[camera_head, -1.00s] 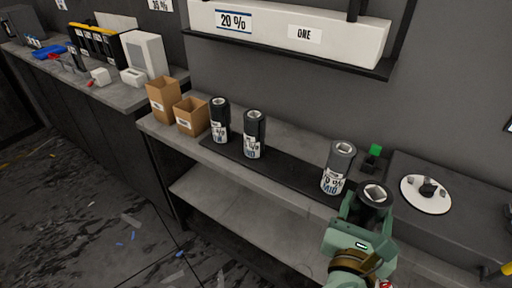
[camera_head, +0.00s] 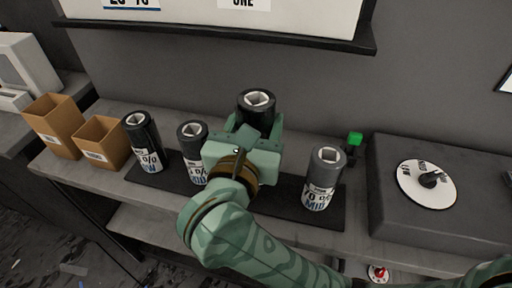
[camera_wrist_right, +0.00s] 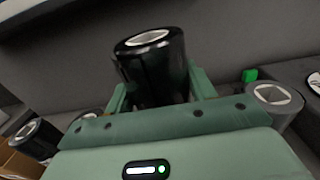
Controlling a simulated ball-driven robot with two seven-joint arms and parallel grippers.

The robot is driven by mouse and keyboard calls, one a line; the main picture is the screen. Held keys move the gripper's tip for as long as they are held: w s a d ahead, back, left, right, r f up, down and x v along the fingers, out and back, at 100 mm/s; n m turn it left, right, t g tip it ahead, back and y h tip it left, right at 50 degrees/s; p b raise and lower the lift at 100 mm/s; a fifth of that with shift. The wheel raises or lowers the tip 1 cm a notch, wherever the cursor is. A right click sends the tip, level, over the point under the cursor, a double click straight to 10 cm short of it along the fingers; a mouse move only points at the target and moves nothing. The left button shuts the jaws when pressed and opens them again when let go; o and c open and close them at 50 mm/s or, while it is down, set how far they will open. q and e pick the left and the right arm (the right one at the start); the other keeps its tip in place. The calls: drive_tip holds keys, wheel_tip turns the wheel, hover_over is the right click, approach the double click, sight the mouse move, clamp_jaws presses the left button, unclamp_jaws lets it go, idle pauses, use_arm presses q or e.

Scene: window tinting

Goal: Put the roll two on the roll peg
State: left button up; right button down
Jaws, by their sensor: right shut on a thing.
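My right gripper (camera_head: 257,118) is shut on a black roll (camera_head: 257,100) with a pale square core, held upright above the dark mat. The roll also shows between the fingers in the right wrist view (camera_wrist_right: 152,68); its label is hidden. A grey roll (camera_head: 324,180) whose label reads "MID" stands at the mat's right end. Two dark rolls stand on the left, one at the mat's end (camera_head: 143,142) and one (camera_head: 193,150) beside my gripper, partly covered. I cannot tell which is roll two by its label. No roll peg is clearly visible. My left gripper is not in view.
The dark mat (camera_head: 290,208) lies on a grey shelf. Two cardboard boxes (camera_head: 55,125) stand at the left.

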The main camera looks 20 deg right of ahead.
wheel_tip(320, 180, down, 4)
drive_tip(key=shift+f+b, duration=0.15)
drive_tip(key=shift+b, duration=0.5)
drive_tip(key=shift+f, duration=0.1)
drive_tip(key=c, duration=0.5)
unclamp_jaws()
